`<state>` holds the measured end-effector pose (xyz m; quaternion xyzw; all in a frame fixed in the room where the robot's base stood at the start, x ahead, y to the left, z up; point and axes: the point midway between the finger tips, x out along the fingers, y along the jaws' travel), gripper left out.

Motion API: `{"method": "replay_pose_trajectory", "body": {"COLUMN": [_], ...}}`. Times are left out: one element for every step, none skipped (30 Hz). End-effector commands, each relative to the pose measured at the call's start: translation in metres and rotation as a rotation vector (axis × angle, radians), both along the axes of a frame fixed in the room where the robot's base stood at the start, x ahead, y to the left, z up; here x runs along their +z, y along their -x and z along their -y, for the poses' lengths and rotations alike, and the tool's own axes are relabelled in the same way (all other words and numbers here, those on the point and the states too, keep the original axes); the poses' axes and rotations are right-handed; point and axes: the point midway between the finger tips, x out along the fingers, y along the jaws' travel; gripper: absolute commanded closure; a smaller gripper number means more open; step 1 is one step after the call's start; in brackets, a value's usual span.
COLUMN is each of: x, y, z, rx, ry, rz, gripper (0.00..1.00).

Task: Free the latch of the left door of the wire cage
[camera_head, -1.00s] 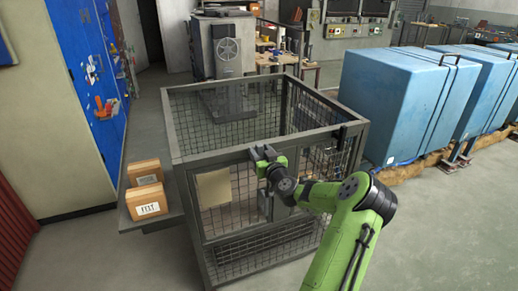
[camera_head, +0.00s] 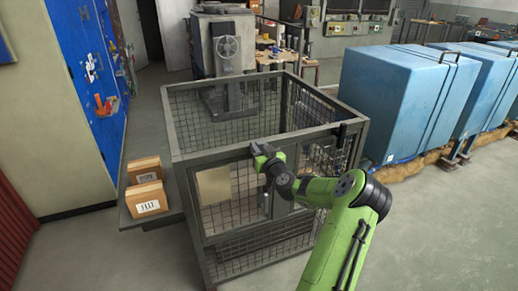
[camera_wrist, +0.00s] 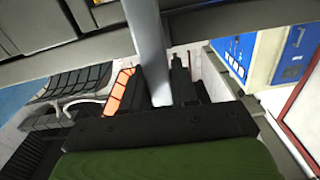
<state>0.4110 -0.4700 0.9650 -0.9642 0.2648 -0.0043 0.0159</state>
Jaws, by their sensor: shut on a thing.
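The wire cage (camera_head: 205,236) stands in the middle of the head view, with an open top and a dark grey frame. Its left door (camera_head: 240,187) carries a beige plate (camera_head: 214,187) and appears closed. My gripper (camera_head: 257,148) is at the top of this door, by the upper front rail. In the wrist view my gripper (camera_wrist: 172,88) has its two dark fingers on either side of a grey bar (camera_wrist: 148,40), shut on it. The bar appears to be the latch. In the head view my gripper hides the latch, so its position against the frame cannot be told.
The cage's right door is partly behind my green arm. Cardboard boxes (camera_head: 147,199) sit on a grey bench (camera_head: 150,221) at the left. Large blue crates (camera_head: 400,97) stand at the right. The floor (camera_head: 440,235) at the lower right is clear.

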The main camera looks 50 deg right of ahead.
Motion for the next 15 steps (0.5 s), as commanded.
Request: {"method": "replay_pose_trajectory", "body": {"x": [0.0,0.0,0.0,0.0,0.0,0.0,0.0,0.0,-0.001,-0.001,-0.001,-0.002,-0.002,-0.002,-0.002], "y": [0.0,0.0,0.001,0.001,0.002,0.002,0.003,0.003,0.003,0.004,0.004,0.005,0.005,0.006,0.007], "z": [0.001,0.001,0.002,0.002,0.003,0.004,0.004,0.005,0.006,0.006,0.007,0.008,0.009,0.01,0.011], "rx": [0.0,0.0,0.0,-0.001,-0.001,-0.001,-0.001,-0.002,-0.001,0.0,0.0,0.0,0.0,-0.001,-0.001], "ry": [-0.014,-0.024,-0.041,-0.056,-0.073,-0.096,-0.116,-0.135,-0.165,-0.189,-0.212,-0.245,-0.269,-0.293,-0.325], "rz": [0.008,0.016,0.025,0.035,0.044,0.059,0.07,0.081,0.099,0.113,0.127,0.146,0.161,0.175,0.194], "gripper": [1.0,1.0,1.0,1.0,1.0,1.0,1.0,1.0,1.0,1.0,1.0,1.0,1.0,1.0,1.0]}}
